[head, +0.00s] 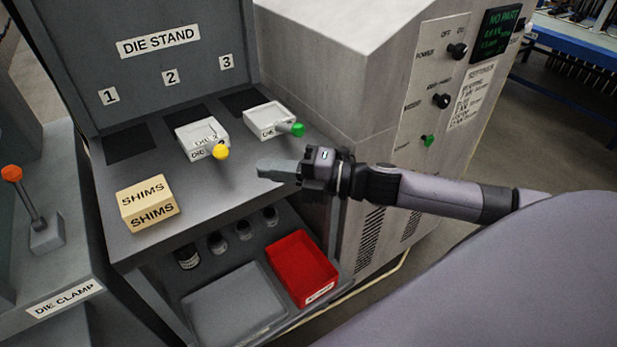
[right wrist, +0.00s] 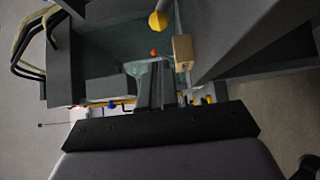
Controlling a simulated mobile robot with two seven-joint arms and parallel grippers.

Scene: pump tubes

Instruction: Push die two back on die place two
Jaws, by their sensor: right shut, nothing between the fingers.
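Die two (head: 202,138) is a white block with a yellow ball knob (head: 221,152) at its front. It sits on the die stand shelf (head: 225,180) below the label 2, on the front part of a dark square (head: 185,113), die place two, whose back part shows bare. My right gripper (head: 262,170) is shut and empty, to the right of the yellow knob and apart from it. In the right wrist view the shut fingers (right wrist: 155,72) point up the picture, with the yellow knob (right wrist: 157,20) beyond them. My left gripper is not in view.
Another white die (head: 266,119) with a green knob sits at place 3, close behind my right gripper. A shims box (head: 148,204) stands at the shelf's front left. Place 1 (head: 129,144) is bare. A red bin (head: 301,268) is below; a grey cabinet (head: 345,80) stands right.

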